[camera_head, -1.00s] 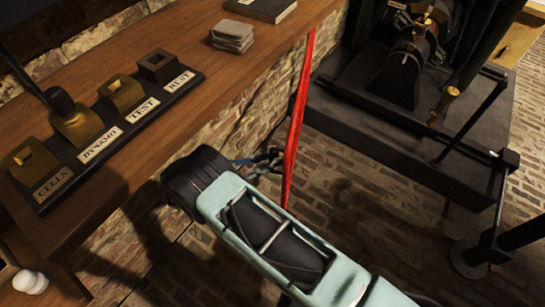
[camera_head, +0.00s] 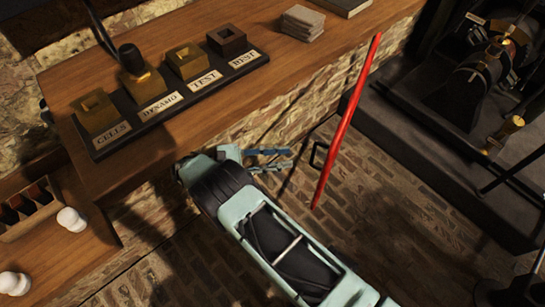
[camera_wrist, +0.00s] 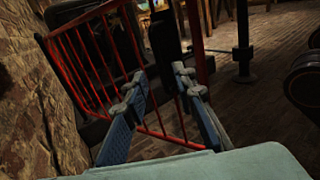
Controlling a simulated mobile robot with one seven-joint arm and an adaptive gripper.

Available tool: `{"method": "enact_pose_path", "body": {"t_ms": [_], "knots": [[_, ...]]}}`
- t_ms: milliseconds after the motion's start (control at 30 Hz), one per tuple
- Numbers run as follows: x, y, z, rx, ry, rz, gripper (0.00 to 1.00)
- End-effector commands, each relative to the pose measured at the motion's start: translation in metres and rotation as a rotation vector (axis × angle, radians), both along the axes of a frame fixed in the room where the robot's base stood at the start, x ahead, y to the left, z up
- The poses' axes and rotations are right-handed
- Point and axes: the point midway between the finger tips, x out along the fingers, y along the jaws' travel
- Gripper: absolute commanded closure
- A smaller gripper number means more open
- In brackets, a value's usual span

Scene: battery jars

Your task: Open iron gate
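The iron gate is red. In the head view the gate (camera_head: 345,125) shows nearly edge-on as a slanted red strip beside the wooden bench. A dark loop-shaped handle (camera_head: 318,156) shows at its left side. In the wrist view the barred gate (camera_wrist: 82,68) stands ahead, its lower rail and several bars beyond my fingers. My gripper (camera_head: 290,160) is left of the gate and handle, with a small gap between. In the wrist view the two blue-grey fingers of my gripper (camera_wrist: 160,78) are apart, with nothing seen held between them.
The bench (camera_head: 250,95) carries a labelled switch board (camera_head: 175,103) and a stack of cards (camera_head: 303,22). A dark machine on a plinth (camera_head: 430,150) stands right of the gate. A brick wall (camera_wrist: 30,100) runs close on the left in the wrist view. Brick floor (camera_head: 390,220) lies open between.

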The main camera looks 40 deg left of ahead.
Motion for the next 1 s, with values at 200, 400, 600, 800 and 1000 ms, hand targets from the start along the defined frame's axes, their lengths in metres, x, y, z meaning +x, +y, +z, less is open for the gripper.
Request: {"method": "enact_pose_path", "body": {"t_ms": [200,400,600,800,1000], "knots": [[-0.015,0.012,0.000,0.001,-0.001,0.000,0.75],[-0.020,0.015,0.000,0.000,0.000,0.000,0.75],[-0.020,0.015,0.000,0.000,0.000,0.000,0.75],[-0.020,0.015,0.000,0.000,0.000,0.000,0.91],[-0.014,0.017,-0.004,0.008,0.004,0.036,1.00]]}}
